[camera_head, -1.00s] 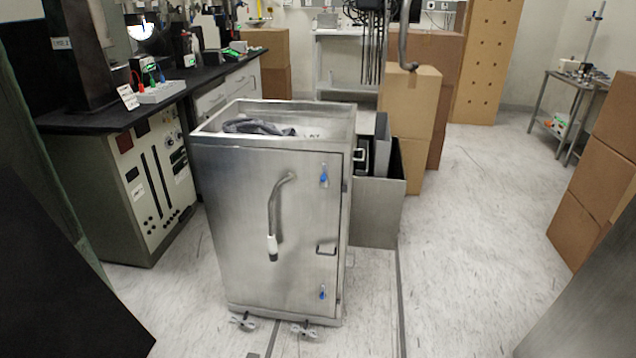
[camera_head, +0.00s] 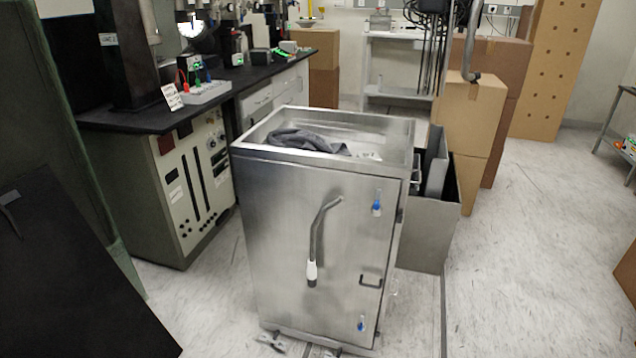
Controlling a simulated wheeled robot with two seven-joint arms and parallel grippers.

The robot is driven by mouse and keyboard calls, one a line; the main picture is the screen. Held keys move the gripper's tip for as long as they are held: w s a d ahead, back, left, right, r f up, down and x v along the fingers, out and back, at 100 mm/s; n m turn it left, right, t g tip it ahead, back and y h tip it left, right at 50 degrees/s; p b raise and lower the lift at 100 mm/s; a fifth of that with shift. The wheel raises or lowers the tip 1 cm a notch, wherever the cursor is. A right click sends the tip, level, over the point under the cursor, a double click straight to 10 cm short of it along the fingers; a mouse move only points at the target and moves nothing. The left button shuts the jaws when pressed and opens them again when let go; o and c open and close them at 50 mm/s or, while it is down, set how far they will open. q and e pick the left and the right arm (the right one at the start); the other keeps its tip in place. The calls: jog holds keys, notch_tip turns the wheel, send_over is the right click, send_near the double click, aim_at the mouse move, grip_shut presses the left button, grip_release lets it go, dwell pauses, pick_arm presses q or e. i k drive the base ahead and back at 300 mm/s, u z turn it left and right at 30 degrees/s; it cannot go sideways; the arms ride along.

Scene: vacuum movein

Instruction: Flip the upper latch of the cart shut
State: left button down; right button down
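The steel cart (camera_head: 285,230) stands upright on casters near the middle of the view, its front door flat against the body. The upper latch (camera_head: 377,203) is a small blue-handled piece near the door's top right corner. Its handle looks roughly vertical; I cannot tell whether it is engaged. A similar blue lower latch (camera_head: 361,323) sits near the door's bottom right. A dark door handle (camera_head: 371,282) lies between them. Neither of my grippers is in view.
A black-topped bench (camera_head: 150,115) with instruments stands left of the cart. A grey metal bin (camera_head: 428,230) is right behind the cart, with cardboard boxes (camera_head: 468,125) beyond. Open floor (camera_head: 530,250) lies to the right. A dark panel (camera_head: 70,270) fills the lower left.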

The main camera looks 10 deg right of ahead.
aim_at(376, 209)
jog(key=u, duration=0.05)
jog(key=i, duration=0.85)
jog(key=z, duration=0.35)
